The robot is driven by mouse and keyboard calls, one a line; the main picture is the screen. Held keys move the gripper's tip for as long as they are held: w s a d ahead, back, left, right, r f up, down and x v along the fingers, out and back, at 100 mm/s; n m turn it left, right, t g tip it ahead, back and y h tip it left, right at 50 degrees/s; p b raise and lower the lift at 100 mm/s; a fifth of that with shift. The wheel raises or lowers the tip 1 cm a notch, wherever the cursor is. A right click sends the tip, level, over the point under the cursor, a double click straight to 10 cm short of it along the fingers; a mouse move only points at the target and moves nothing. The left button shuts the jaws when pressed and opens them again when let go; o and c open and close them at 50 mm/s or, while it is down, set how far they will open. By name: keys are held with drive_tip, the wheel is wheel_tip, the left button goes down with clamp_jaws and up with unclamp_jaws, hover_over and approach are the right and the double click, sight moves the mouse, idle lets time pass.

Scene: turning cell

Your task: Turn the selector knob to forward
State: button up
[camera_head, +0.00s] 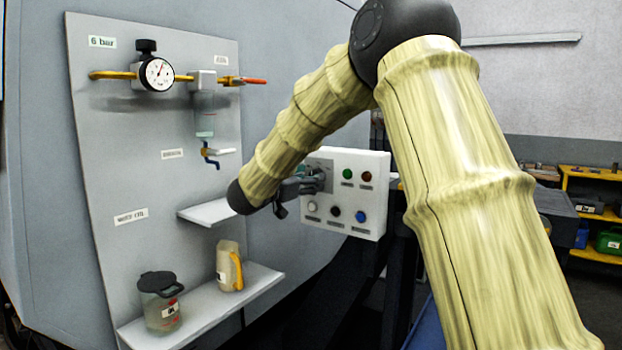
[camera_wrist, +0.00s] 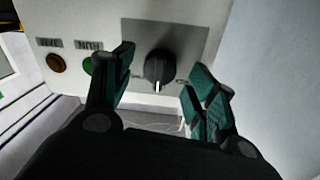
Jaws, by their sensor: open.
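The selector knob (camera_wrist: 160,68) is black with a white pointer mark and sits on a grey plate (camera_wrist: 190,38) on the white control box (camera_head: 345,220). In the wrist view its white mark points toward the bottom of the picture. My gripper (camera_wrist: 158,88) is open, with one green-padded finger on each side of the knob and gaps between. I cannot tell how far the fingertips reach along the knob. In the head view my gripper (camera_head: 302,183) is in front of the box's upper left and mostly hides the knob.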

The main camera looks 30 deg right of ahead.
drive_tip(key=shift+w+d, duration=0.25)
drive_tip(key=shift+d, duration=0.45)
drive_tip(key=c, duration=1)
drive_tip(key=shift+c, duration=0.2)
drive_tip(key=m+b, duration=0.2)
drive_tip(key=m, duration=0.2)
drive_tip(key=shift+f+m, duration=0.1)
drive_tip(key=shift+m, duration=0.3)
drive_tip(key=shift+m+y+b, duration=0.3)
drive_tip(key=shift+m+b, duration=1.05)
drive_tip(key=shift+m, duration=1.05)
